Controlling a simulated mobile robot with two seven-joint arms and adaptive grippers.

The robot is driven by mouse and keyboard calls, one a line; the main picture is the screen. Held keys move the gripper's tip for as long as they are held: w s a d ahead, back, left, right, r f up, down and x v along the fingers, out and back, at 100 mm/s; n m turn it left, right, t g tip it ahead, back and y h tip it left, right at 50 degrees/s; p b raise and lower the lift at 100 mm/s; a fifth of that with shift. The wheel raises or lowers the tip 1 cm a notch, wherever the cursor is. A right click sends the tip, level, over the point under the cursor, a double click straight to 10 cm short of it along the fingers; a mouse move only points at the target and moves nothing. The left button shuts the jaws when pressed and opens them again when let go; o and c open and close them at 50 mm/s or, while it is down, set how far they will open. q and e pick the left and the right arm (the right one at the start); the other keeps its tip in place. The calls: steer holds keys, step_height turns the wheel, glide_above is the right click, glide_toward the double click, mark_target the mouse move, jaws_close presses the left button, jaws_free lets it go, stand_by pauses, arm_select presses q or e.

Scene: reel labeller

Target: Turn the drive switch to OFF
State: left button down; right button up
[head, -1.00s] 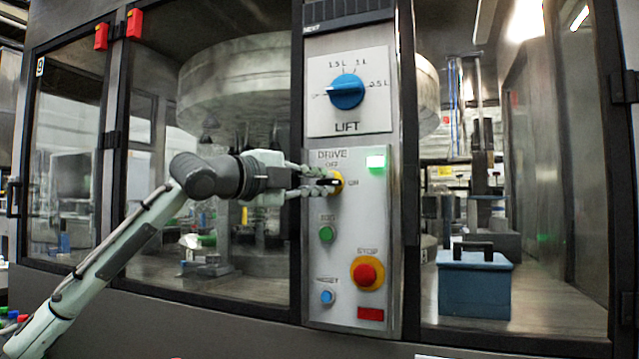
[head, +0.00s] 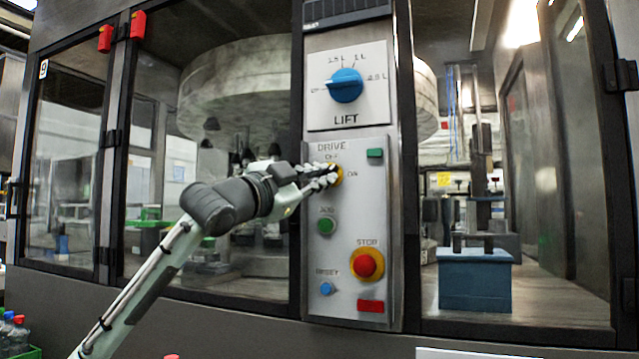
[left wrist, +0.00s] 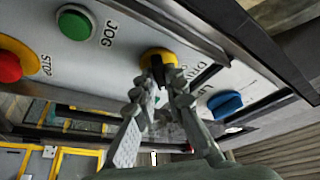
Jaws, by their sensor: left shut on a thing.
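The drive switch (head: 337,174) is a yellow-ringed rotary knob under the DRIVE label on the grey control panel (head: 345,242). My left gripper (head: 328,174) is shut on its black handle, covering much of it in the head view. In the left wrist view the fingers (left wrist: 160,90) close around the black handle of the drive switch (left wrist: 158,58). In the head view the handle tilts up toward the OFF label. The lamp (head: 375,154) at the upper right of the panel is dark green and unlit. My right gripper is not in view.
Above is the blue LIFT knob (head: 346,86). Below are the green JOG button (head: 327,226), the red STOP button (head: 366,264) and the blue RESET button (head: 327,288). Glass doors flank the panel. A blue box (head: 475,281) stands behind the right glass.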

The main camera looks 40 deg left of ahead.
arm_select(q)
steer(key=shift+w+d+f+n+t+y, duration=0.15)
steer(key=shift+n+y, duration=0.85)
steer(key=shift+n, duration=1.25)
steer(key=shift+s+d+r+n+t+y, duration=0.15)
steer(key=shift+n+y, duration=0.85)
steer(key=shift+n, duration=1.2)
steer(key=shift+w+f+n+t+y, duration=0.15)
steer(key=shift+n+y, duration=0.85)
steer(key=shift+n, duration=1.25)
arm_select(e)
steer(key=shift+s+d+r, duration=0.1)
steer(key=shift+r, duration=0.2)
arm_select(q)
steer(key=c, duration=1.6)
jaws_free()
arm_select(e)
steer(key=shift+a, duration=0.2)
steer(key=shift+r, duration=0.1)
